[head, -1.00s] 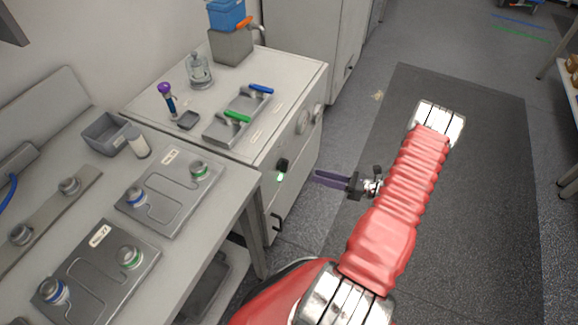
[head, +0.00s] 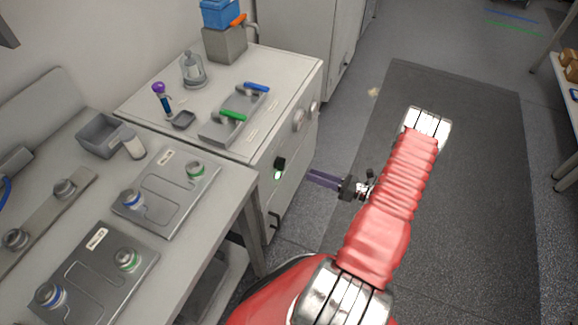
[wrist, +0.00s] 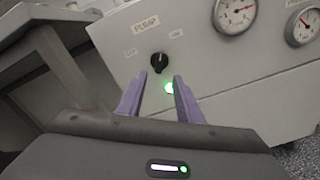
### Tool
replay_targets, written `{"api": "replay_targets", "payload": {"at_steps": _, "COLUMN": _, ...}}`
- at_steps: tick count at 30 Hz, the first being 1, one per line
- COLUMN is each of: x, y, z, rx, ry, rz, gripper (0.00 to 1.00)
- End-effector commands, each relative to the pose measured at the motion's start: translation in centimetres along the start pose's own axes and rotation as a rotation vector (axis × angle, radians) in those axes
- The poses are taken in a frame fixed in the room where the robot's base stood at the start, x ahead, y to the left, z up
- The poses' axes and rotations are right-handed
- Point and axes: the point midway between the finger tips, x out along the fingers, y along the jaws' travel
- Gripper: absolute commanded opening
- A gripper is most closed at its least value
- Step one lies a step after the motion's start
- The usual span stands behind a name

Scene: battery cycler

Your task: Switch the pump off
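The pump switch is a black rotary knob (wrist: 158,63) under a PUMP label on the white cabinet's front panel. Small labels flank it, the left one apparently OFF; its exact pointer setting is hard to read. A green lamp (wrist: 169,88) glows just below the knob. In the head view the knob (head: 280,163) and lit lamp (head: 278,175) face my gripper (head: 310,175). In the wrist view my gripper (wrist: 160,76) has its purple fingers apart and empty, pointing at the panel. The knob shows just beyond and between the fingertips, apart from them.
Two gauges (wrist: 235,14) sit right of the knob. A black handle (head: 274,220) sticks out low on the cabinet front. A grey bench (head: 225,210) with plates stands to the left. Open floor with a dark mat (head: 455,190) lies right of my arm.

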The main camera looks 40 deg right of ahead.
Motion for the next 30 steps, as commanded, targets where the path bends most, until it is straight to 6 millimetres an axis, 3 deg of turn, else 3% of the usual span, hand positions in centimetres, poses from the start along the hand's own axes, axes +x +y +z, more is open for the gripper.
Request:
{"api": "replay_targets", "payload": {"at_steps": 18, "x": 9.2, "y": 0.1, "z": -0.1, "rx": 0.0, "ry": 0.003, "rz": 0.004, "gripper": 0.33}}
{"api": "replay_targets", "payload": {"at_steps": 24, "x": 11.0, "y": 0.1, "z": -0.1, "rx": 0.0, "ry": 0.002, "rz": 0.003, "gripper": 0.33}}
{"api": "replay_targets", "payload": {"at_steps": 30, "x": 11.3, "y": 0.1, "z": -0.1, "rx": 0.0, "ry": 0.002, "rz": 0.002, "gripper": 0.33}}
